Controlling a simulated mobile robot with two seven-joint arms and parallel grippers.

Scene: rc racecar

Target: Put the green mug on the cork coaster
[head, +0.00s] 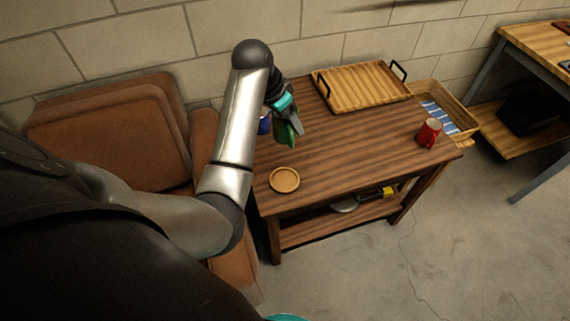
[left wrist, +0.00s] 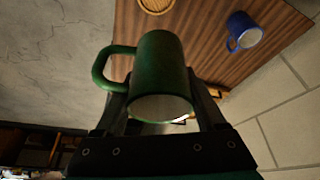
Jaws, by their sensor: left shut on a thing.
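My left gripper (head: 291,130) is shut on the green mug (head: 285,134), which it holds over the left part of the wooden table. In the left wrist view, the green mug (left wrist: 157,65) sits between the two fingers, with its handle out to the left and its open end toward the camera. The round cork coaster (head: 284,180) lies flat near the table's front left corner, nearer the front than the mug. The coaster also shows in part at the top of the left wrist view (left wrist: 157,5). No right gripper shows.
A blue mug (left wrist: 244,31) stands on the table, partly hidden behind my gripper in the head view (head: 264,125). A red mug (head: 429,133) stands at the right. A wooden tray (head: 362,86) lies at the back. The table's middle (head: 350,140) is clear.

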